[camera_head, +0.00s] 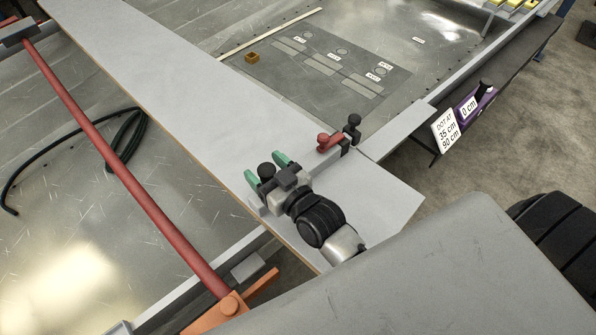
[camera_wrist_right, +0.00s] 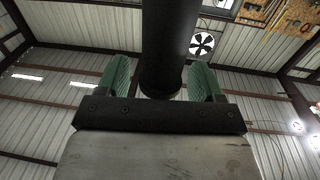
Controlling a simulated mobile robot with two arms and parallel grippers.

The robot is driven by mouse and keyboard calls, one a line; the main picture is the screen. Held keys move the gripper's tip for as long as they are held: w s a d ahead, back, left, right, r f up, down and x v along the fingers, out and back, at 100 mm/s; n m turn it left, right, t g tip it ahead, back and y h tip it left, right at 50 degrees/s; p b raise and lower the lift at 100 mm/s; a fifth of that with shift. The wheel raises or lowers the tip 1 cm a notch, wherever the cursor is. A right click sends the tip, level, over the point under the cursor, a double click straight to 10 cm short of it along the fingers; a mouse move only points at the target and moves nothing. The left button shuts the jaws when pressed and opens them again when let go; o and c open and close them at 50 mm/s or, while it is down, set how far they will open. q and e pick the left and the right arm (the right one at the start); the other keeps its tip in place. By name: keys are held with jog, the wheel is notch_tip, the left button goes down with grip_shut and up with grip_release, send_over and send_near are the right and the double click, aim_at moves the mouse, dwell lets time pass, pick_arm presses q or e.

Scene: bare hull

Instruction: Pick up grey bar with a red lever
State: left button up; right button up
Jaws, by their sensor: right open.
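The grey bar (camera_head: 316,162) lies on the pale board, with a red lever (camera_head: 329,142) and a dark knob (camera_head: 353,121) at its far right end. Its near end is partly hidden by my right gripper. My right gripper (camera_head: 267,168) is open, with green fingertips at the bar's near left end. My left gripper is not in view.
The long pale board (camera_head: 165,70) spans the metal hull. A long red bar (camera_head: 120,165) crosses on the left, near a black hose (camera_head: 125,135). A dark marked mat (camera_head: 330,65) and small brown block (camera_head: 252,57) lie beyond. A sign (camera_head: 445,128) stands right.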

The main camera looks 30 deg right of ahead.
jog(key=shift+c, duration=0.2)
grip_shut()
jog(key=shift+r, duration=0.1)
dwell(0.4)
jog(key=shift+r, duration=0.1)
